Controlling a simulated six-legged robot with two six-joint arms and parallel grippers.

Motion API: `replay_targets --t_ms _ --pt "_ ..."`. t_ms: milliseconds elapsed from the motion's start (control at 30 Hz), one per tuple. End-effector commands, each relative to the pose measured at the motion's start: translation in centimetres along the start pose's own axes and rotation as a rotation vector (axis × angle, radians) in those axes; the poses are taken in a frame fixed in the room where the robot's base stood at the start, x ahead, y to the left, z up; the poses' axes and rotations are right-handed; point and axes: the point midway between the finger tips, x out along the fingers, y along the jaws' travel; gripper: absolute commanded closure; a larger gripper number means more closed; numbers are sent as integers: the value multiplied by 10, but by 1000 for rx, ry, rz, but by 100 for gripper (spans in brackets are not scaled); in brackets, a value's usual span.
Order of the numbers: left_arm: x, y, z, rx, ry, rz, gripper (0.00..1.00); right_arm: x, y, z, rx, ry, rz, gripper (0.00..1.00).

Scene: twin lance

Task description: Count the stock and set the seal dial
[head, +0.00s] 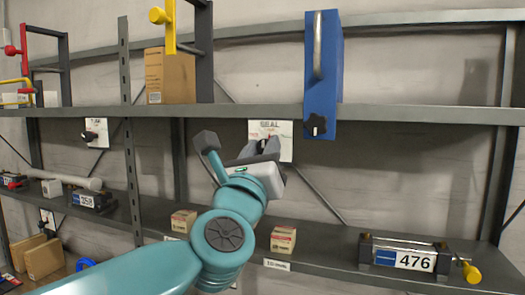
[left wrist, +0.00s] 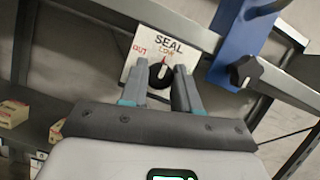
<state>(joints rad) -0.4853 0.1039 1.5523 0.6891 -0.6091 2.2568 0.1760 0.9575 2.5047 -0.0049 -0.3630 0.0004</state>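The seal dial's white plate (head: 285,130), marked SEAL, hangs below the upper shelf in the head view. In the left wrist view its black knob (left wrist: 161,74) sits under SEAL and LOW, with OUT at the left; its pale and red pointer tilts up toward LOW. My left gripper (head: 262,148) is in front of the plate and hides part of the dial. In the wrist view the gripper's fingers (left wrist: 158,88) are apart, one on each side of the knob; contact cannot be told. Small cartons (head: 283,239) and (head: 183,221) stand on the lower shelf. My right gripper is not in view.
A blue case (head: 322,75) hangs over the upper shelf's front edge, right of the dial. A unit labelled 476 (head: 402,257) and one labelled 358 (head: 93,200) stand on the lower shelf. A second dial plate (head: 95,132) is at left. A brown box (head: 169,76) stands on the upper shelf.

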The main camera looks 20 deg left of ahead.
Motion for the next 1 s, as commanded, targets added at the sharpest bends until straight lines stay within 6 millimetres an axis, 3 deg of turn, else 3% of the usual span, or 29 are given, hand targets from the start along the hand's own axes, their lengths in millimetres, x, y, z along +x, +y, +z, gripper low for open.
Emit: replay_targets --t_ms 367,700,1000 --pt "-1 1 -4 80 1 -35 99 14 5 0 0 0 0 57" --pt "-1 3 -4 340 1 -142 99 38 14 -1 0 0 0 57" --pt "1 4 -1 606 3 -251 99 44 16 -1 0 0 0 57"
